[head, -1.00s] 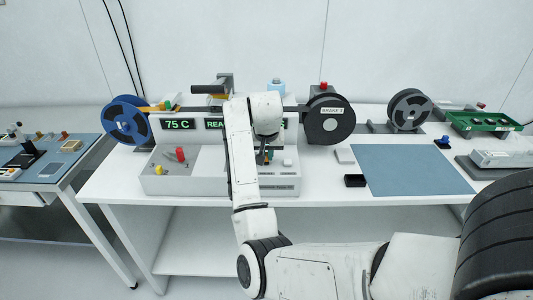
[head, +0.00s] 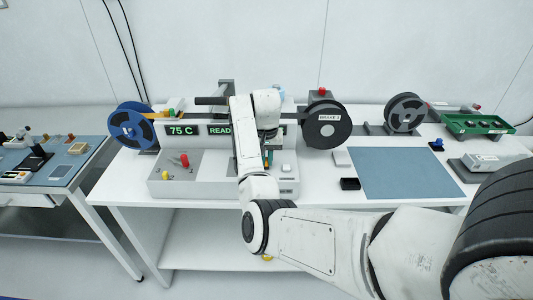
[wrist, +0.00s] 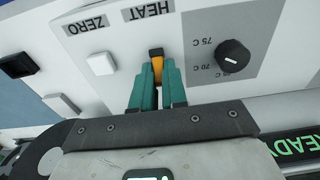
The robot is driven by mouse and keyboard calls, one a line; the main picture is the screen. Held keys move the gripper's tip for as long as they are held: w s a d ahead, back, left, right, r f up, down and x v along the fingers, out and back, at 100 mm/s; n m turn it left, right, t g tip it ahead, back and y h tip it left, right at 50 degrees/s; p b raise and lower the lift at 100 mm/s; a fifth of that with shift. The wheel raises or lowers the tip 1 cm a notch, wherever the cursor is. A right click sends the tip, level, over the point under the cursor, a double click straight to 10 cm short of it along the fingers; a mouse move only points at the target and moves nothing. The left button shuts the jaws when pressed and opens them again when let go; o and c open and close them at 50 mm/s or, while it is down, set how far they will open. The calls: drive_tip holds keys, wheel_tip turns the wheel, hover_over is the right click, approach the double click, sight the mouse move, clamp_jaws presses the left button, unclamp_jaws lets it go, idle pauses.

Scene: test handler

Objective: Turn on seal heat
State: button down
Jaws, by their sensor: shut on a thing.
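In the wrist view, the orange heat switch (wrist: 156,52) sticks out of the light panel beside the HEAT label (wrist: 148,11). My gripper (wrist: 157,68) has teal fingers shut on this switch from both sides. Its lower part is hidden between the fingers. The label reads upside down in this view. In the head view my gripper (head: 267,160) is at the front of the machine, mostly hidden behind my own arm.
A black dial (wrist: 234,57) with temperature marks sits to the right of the switch. A white button (wrist: 101,64) by the ZERO label sits to its left. A red knob (head: 184,160) stands on the machine's left panel. A blue mat (head: 405,174) lies to the right.

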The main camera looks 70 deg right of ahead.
drive_tip(key=c, duration=1.2)
unclamp_jaws()
drive_tip(key=shift+o, duration=0.2)
wheel_tip(320, 180, up, 11)
drive_tip(key=p, duration=0.1)
drive_tip(key=shift+s+a, duration=0.15)
drive_tip(key=shift+a, duration=0.2)
drive_tip(key=shift+f, duration=0.15)
